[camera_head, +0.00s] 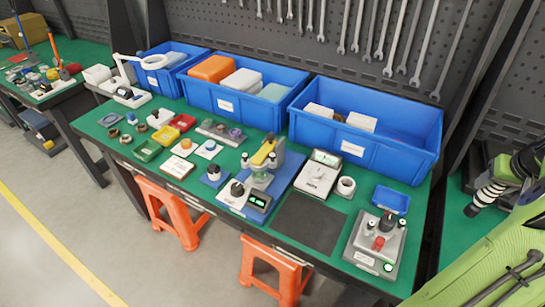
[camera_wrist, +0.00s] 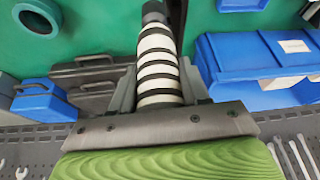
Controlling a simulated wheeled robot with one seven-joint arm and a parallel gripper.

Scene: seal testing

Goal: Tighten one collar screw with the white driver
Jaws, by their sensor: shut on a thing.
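My gripper (camera_head: 505,172) is at the right side of the head view, off the right end of the bench. It is shut on the white driver (camera_head: 484,197), a white handle with black rings and a dark end pointing down and left. In the wrist view the driver (camera_wrist: 158,62) stands between the jaws of my gripper (camera_wrist: 158,92), its dark end at the top edge. A yellow-topped seal tester (camera_head: 262,165) stands on a blue base mid-bench. A grey unit (camera_head: 375,246) with red and black knobs stands at the right front. The collar screws are too small to make out.
Blue bins (camera_head: 364,130) line the back of the green bench (camera_head: 325,198). Several small parts and trays crowd its left half. A dark mat (camera_head: 308,223) lies bare at the front. Wrenches (camera_head: 395,40) hang behind. Orange stools (camera_head: 270,268) stand below the front edge.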

